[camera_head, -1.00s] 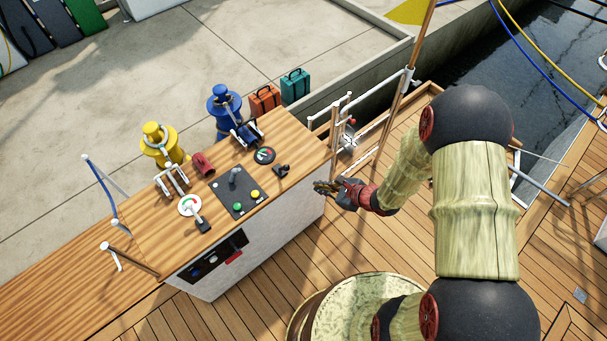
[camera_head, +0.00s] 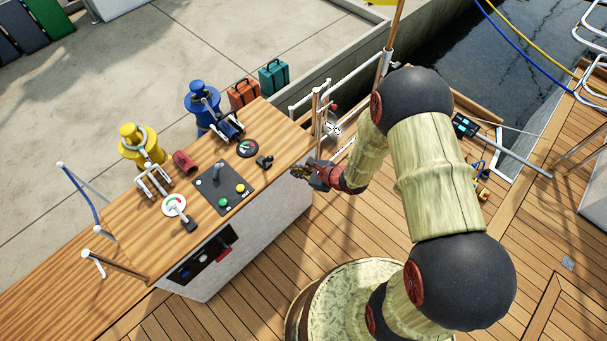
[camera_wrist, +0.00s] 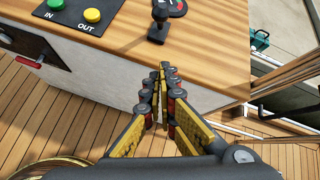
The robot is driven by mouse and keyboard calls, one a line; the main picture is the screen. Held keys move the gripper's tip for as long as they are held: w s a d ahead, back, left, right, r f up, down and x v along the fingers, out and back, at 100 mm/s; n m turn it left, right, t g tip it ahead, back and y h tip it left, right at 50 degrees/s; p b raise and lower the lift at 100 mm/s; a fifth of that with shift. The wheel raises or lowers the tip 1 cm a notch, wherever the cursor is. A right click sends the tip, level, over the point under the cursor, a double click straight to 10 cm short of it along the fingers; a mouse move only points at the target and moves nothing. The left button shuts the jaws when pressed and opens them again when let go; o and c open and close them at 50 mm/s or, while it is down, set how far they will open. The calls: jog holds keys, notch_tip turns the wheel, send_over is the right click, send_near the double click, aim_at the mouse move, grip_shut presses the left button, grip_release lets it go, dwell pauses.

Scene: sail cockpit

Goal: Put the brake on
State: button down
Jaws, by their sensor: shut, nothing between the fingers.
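The wooden-topped console (camera_head: 135,230) carries several levers; none is readably marked as the brake. A short black lever (camera_head: 265,162) stands near the right end; it also shows in the wrist view (camera_wrist: 158,30) beside a round dial (camera_wrist: 176,7). A red handle (camera_head: 224,256) sits on the front face, also at left in the wrist view (camera_wrist: 30,62). My gripper (camera_wrist: 163,78) is shut and empty, just off the console's right end, apart from the levers.
Green (camera_wrist: 92,15) and yellow (camera_wrist: 91,33) buttons sit left of the black lever. A blue winch (camera_head: 202,98) and yellow winch (camera_head: 139,140) stand behind the console. White rails (camera_head: 310,93) stand beyond its right end.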

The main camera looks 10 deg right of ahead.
jog(key=w+a, duration=0.1)
jog(key=a, duration=0.1)
jog(key=w+a+b, duration=0.1)
jog(key=w+a, duration=0.1)
jog(key=shift+w+a+r, duration=0.1)
jog(key=shift+w+a, duration=0.15)
jog(key=shift+a, duration=0.05)
jog(key=shift+r, duration=0.15)
jog(key=shift+w+a+r+g+p, duration=0.15)
jog(key=shift+g+p, duration=0.15)
jog(key=shift+p, duration=0.25)
